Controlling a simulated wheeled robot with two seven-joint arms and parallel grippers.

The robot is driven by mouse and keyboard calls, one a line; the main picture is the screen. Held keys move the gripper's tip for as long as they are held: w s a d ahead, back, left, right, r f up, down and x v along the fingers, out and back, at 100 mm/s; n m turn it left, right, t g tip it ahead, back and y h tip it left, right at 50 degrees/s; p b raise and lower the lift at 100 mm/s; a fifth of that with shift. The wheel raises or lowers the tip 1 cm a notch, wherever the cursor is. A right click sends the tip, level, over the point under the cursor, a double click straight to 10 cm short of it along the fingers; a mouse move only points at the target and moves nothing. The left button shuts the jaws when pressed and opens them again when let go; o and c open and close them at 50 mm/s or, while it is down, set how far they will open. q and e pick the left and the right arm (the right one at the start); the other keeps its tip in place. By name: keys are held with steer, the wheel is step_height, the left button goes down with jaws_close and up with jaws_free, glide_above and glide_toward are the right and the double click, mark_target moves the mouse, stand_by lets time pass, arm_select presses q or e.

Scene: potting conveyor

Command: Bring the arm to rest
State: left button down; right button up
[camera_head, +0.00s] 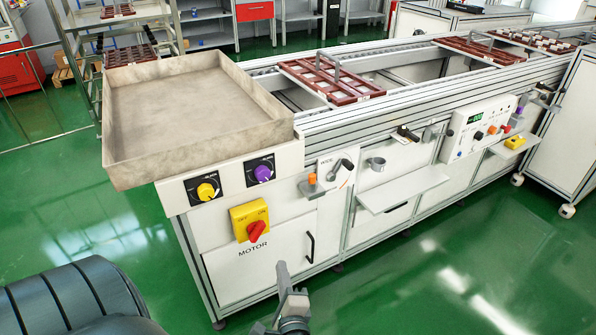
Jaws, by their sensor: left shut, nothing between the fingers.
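My left gripper (282,270) is at the bottom middle of the head view, its fingers pointing up in the picture. It is shut and empty. It shows in front of the white cabinet front below the conveyor, near the lower right of the MOTOR door (262,262); I cannot tell the exact gap. No object is in its fingers. My right gripper is not in view.
A large empty grey tray (190,105) sits on the conveyor's near end. Below it are a yellow knob (206,191), a purple knob (263,173) and a red switch on a yellow plate (250,219). Small shelves (403,188) jut from the front. Green floor (450,270) is clear.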

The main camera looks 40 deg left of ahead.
arm_select(q)
steer(key=shift+d+f, duration=0.1)
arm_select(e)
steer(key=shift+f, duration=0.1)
